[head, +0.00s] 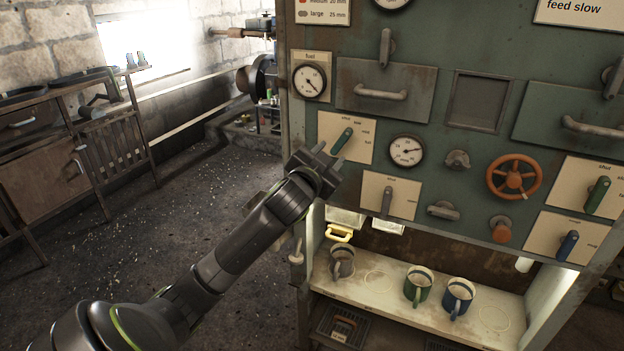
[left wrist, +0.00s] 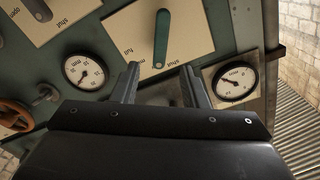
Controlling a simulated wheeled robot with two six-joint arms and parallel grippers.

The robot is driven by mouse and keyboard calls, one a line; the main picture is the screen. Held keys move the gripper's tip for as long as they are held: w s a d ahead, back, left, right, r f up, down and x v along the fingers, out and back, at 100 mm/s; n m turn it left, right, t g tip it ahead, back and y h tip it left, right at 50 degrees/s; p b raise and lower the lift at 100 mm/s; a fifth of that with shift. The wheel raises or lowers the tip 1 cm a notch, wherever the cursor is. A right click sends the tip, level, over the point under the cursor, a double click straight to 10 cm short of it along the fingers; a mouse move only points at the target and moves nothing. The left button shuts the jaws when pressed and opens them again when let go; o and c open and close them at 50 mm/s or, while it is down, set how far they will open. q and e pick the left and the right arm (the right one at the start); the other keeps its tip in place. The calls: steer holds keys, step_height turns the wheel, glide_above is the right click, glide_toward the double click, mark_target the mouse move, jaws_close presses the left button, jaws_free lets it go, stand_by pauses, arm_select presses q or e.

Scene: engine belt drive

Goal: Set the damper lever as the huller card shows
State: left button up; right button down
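A green lever (head: 342,140) sits on a pale plate (head: 363,125) at the panel's left, tilted toward the upper right. In the left wrist view, that lever (left wrist: 161,38) appears upside down with labels such as "shut", "mid" and "full" around it. A grey lever (head: 386,202), another green lever (head: 597,194) and a blue lever (head: 568,245) sit on other plates. I cannot tell which is the damper lever or read a huller card. My left gripper (head: 326,168) is in front of the panel, just below the first lever, open and empty; its fingers show apart (left wrist: 160,88), not touching the lever.
A fuel gauge (head: 309,81) and another gauge (head: 406,151) flank the first lever. An orange handwheel (head: 514,178) is at the right. Several mugs, including a green mug (head: 418,287), stand on the shelf (head: 390,301) below. A "feed slow" card (head: 580,12) hangs at the top right.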

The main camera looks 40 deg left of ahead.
arm_select(q)
steer(key=b+v, duration=0.1)
steer(key=v, duration=0.8)
stand_by(1.3)
